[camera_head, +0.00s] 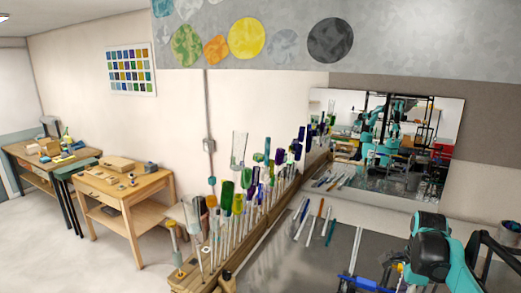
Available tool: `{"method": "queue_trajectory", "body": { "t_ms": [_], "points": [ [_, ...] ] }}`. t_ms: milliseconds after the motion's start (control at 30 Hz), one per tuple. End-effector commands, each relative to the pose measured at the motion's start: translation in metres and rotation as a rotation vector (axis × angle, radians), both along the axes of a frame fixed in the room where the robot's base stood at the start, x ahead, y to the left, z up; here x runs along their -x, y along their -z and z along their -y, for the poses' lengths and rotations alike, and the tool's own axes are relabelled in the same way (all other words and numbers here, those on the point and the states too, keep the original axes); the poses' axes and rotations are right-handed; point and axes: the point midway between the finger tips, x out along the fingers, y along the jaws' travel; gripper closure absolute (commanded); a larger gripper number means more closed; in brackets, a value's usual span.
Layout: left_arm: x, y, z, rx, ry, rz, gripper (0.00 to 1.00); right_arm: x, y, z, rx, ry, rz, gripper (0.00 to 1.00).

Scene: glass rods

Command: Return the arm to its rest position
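One of my arms, with teal links and dark joints, shows at the lower right. I cannot tell which arm it is. No gripper fingers can be made out on it, and neither gripper shows clearly. Glass rods (328,226) in several colours lie apart on the dark worktop (285,262). Many more glass pieces with coloured tops, such as a green one (227,196), stand upright in a long wooden rack (262,224) along the worktop's left side.
A mirror (345,190) behind the worktop reflects a teal robot. A blue bar (366,284) lies at the bottom edge, close to my arm.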

Motion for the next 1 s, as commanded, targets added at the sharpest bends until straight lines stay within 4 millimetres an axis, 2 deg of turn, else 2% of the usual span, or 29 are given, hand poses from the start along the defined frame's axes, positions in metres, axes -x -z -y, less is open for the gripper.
{"method": "queue_trajectory", "body": {
  "t_ms": [367, 567, 667, 800, 1000],
  "points": [
    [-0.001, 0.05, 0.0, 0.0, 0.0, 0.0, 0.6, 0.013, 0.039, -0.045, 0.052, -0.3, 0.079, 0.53],
    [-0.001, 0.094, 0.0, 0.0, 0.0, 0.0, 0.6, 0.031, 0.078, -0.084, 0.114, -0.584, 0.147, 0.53],
    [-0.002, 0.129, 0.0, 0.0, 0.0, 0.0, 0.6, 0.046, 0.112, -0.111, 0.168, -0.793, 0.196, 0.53],
    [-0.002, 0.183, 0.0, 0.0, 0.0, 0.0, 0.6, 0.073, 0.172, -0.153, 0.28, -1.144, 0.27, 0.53],
    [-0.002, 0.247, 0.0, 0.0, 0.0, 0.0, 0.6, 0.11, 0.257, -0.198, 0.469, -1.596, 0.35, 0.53]
  ]
}}
